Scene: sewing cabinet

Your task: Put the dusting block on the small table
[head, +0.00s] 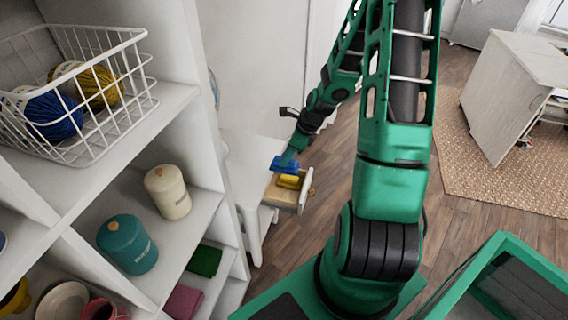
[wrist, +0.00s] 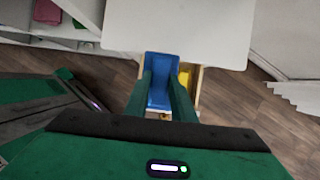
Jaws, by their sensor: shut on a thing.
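The dusting block appears to be the blue block (head: 285,164); in the wrist view the blue block (wrist: 160,88) sits between my two green fingers. My gripper (head: 292,155) is shut on it, over the pulled-out drawer (head: 304,194). I cannot tell whether the block is clear of the drawer floor. The small table (head: 240,158) is white, and its drawer sticks out toward the right. In the wrist view its bare top (wrist: 180,30) lies just beyond the block.
A yellow thing (head: 288,181) lies in the drawer beside the blue block. Wooden floor is free right of the drawer.

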